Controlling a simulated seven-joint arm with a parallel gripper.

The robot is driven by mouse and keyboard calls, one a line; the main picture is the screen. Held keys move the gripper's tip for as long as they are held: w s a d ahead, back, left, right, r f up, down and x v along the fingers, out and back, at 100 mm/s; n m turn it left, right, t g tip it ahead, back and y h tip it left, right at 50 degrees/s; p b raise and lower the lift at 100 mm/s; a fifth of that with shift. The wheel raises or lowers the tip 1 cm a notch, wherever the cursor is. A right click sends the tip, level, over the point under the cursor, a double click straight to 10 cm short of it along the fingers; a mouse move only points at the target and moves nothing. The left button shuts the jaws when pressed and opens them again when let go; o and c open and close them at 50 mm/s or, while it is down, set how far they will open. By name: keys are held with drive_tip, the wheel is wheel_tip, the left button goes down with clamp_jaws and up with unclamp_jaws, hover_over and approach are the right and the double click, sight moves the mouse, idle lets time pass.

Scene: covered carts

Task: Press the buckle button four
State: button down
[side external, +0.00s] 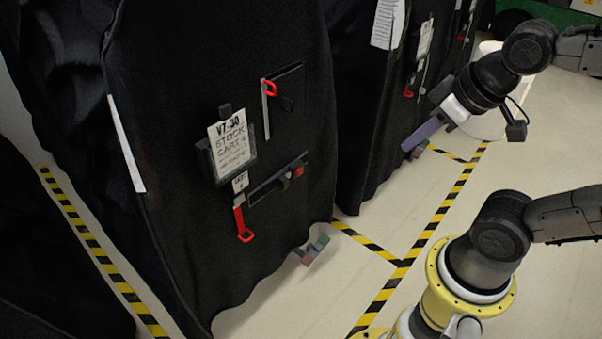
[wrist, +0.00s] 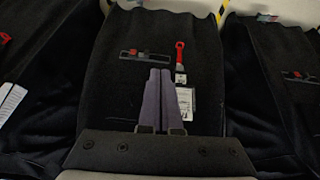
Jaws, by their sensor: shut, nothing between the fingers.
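In the side view a black covered cart (side external: 205,65) fills the left centre. A dark slanted strip (side external: 262,189) beside the tag bears a small buckle with a red part (side external: 299,171). My gripper (side external: 405,148) is at the upper right, its grey-purple fingers together and apart from this cart. In the wrist view the fingers (wrist: 159,72) are closed side by side before a black cover. A strip with red parts (wrist: 145,55) lies just beyond their tips. I cannot tell which cart this is.
Red pull loops (side external: 243,222) hang on the near cart. More covered carts (side external: 355,100) stand behind. A yellow flange (side external: 437,298) belongs to my base. Yellow-black tape (side external: 420,235) marks the pale floor, which is mostly clear at the right. A small coloured object (side external: 318,243) shows at the cart's foot.

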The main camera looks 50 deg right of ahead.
drive_tip(key=w+d+f+n+h, duration=0.1)
drive_tip(key=w+d+f, duration=0.35)
drive_tip(key=w, duration=0.35)
drive_tip(key=w+d+f+n+t+h, duration=0.1)
drive_tip(key=w+d+f, duration=0.2)
drive_tip(key=w+d, duration=0.35)
drive_tip(key=w+d+f+n, duration=0.2)
drive_tip(key=w+d+f, duration=0.15)
drive_tip(key=w, duration=0.65)
drive_tip(key=w+d+f+n, duration=0.1)
drive_tip(key=w+d+f, duration=0.25)
drive_tip(key=f, duration=0.65)
drive_tip(key=n+t+y, duration=0.2)
drive_tip(key=y, duration=0.1)
approach(300, 171)
drive_tip(key=s+d, duration=0.2)
drive_tip(key=s, duration=0.2)
wheel_tip(300, 171, down, 7)
drive_tip(key=s+a+y, duration=0.2)
drive_tip(key=shift+n, duration=0.3)
drive_tip(key=w, duration=0.8)
drive_tip(key=shift+w, duration=0.35)
